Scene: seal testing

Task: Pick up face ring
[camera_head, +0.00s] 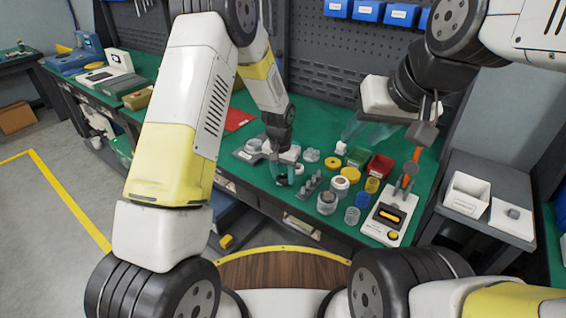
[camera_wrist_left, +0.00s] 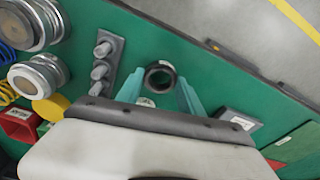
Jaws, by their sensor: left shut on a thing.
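The face ring (camera_wrist_left: 160,77) is a dark, thick ring with an open centre. In the left wrist view it sits between the two teal fingertips of my left gripper (camera_wrist_left: 160,91). In the head view my left gripper (camera_head: 284,174) points down over the front of the green bench, shut on the ring, which is mostly hidden there by the fingers. I cannot tell whether the ring still touches the bench. My right gripper (camera_head: 367,132) hangs above the back of the bench, its teal fingers apart and empty.
The green bench (camera_head: 325,115) holds a grey peg block (camera_head: 309,186), metal cylinders (camera_head: 327,202), a yellow ring (camera_head: 332,162), a red bin (camera_head: 379,166) and a white test device (camera_head: 389,219). A grey block (camera_wrist_left: 239,120) lies beside my left gripper. A side table (camera_head: 484,222) stands right.

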